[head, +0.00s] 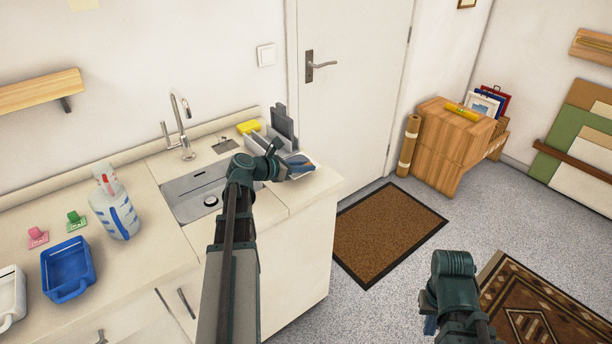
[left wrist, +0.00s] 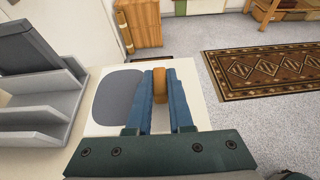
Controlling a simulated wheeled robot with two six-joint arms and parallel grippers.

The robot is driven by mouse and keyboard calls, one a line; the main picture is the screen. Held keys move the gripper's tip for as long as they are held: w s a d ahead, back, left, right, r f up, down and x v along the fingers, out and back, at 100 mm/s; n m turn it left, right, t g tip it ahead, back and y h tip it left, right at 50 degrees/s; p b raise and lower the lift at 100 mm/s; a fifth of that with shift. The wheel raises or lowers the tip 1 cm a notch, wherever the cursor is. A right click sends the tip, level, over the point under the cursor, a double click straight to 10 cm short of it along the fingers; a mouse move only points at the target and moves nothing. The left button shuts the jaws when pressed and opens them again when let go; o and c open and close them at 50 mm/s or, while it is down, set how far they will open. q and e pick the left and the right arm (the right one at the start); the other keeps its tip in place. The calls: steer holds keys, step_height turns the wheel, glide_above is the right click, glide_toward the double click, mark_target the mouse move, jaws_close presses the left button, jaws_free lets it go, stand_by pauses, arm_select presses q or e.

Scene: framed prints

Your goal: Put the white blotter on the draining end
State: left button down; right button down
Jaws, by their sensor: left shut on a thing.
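My left gripper (head: 297,162) is over the counter's right end, beside the sink. In the left wrist view its blue fingers (left wrist: 160,95) are shut on an upright wooden grip (left wrist: 160,84). A pale flat surface with a dark grey rounded patch (left wrist: 118,97) shows below and left of the fingers. I take the grip to be part of the white blotter; its body is largely hidden by the fingers, and I cannot tell whether it touches the counter (head: 322,184). My right gripper (head: 430,324) is low over the floor, its jaws mostly hidden.
A grey rack (left wrist: 40,105) stands close left of the left gripper. The sink (head: 188,190), tap (head: 181,128) and yellow sponge (head: 248,127) are nearby. A bottle (head: 115,212) and blue tray (head: 68,268) stand further left. The counter drops off to the floor on the right.

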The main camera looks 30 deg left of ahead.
mark_target(306, 181)
arm_select(q)
steer(key=shift+w, duration=0.5)
steer(key=shift+f+b, duration=1.8)
steer(key=shift+f, duration=0.1)
steer(key=shift+f, duration=0.15)
steer(key=c, duration=0.8)
jaws_free()
